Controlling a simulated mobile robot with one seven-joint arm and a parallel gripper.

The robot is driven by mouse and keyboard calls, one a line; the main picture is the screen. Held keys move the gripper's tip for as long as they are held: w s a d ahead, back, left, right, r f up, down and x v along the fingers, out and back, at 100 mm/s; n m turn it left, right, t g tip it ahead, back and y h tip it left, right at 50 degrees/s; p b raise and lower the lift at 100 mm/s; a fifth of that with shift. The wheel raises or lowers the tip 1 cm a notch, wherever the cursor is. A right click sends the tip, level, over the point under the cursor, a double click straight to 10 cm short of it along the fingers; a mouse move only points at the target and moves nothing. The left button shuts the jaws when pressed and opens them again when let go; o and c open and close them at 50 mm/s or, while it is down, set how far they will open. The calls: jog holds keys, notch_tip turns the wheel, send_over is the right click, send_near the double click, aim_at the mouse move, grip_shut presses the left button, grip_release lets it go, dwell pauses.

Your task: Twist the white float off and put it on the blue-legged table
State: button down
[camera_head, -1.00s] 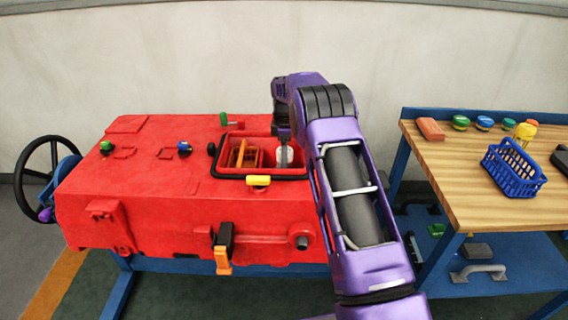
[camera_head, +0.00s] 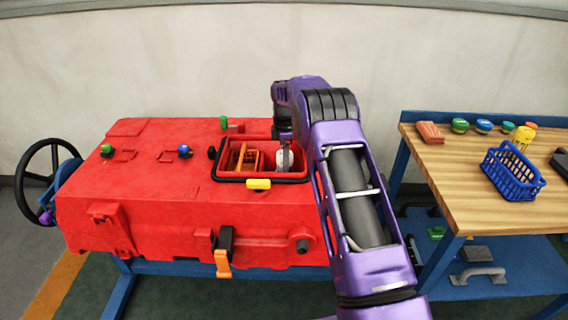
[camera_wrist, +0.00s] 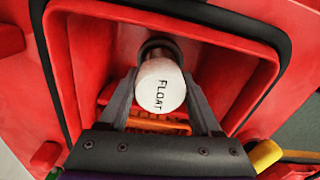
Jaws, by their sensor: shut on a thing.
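The white float (camera_wrist: 160,86), marked "FLOAT", sits between the two fingers of my gripper (camera_wrist: 163,95) in the wrist view. My gripper is shut on it. A dark round fitting shows right behind the float; I cannot tell whether the two are still joined. In the head view the float (camera_head: 284,160) is inside the open hatch of the red tank (camera_head: 160,200), near its right side, partly hidden by my gripper. The blue-legged table (camera_head: 455,185), with a wooden top, stands at the right.
An orange rack (camera_wrist: 165,125) lies in the hatch beside the float. The hatch has a raised black rim (camera_head: 262,181) and a yellow latch (camera_head: 258,184). On the table are a blue basket (camera_head: 512,172), a brick (camera_head: 430,132), a yellow bottle (camera_head: 523,138) and several caps. The table's front left is clear.

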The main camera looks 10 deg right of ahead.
jog(key=shift+n, duration=0.8)
jog(key=shift+p, duration=0.35)
jog(key=shift+n, duration=0.7)
jog(key=shift+n+p, duration=0.3)
jog(key=shift+n, duration=0.4)
jog(key=shift+n, duration=0.8)
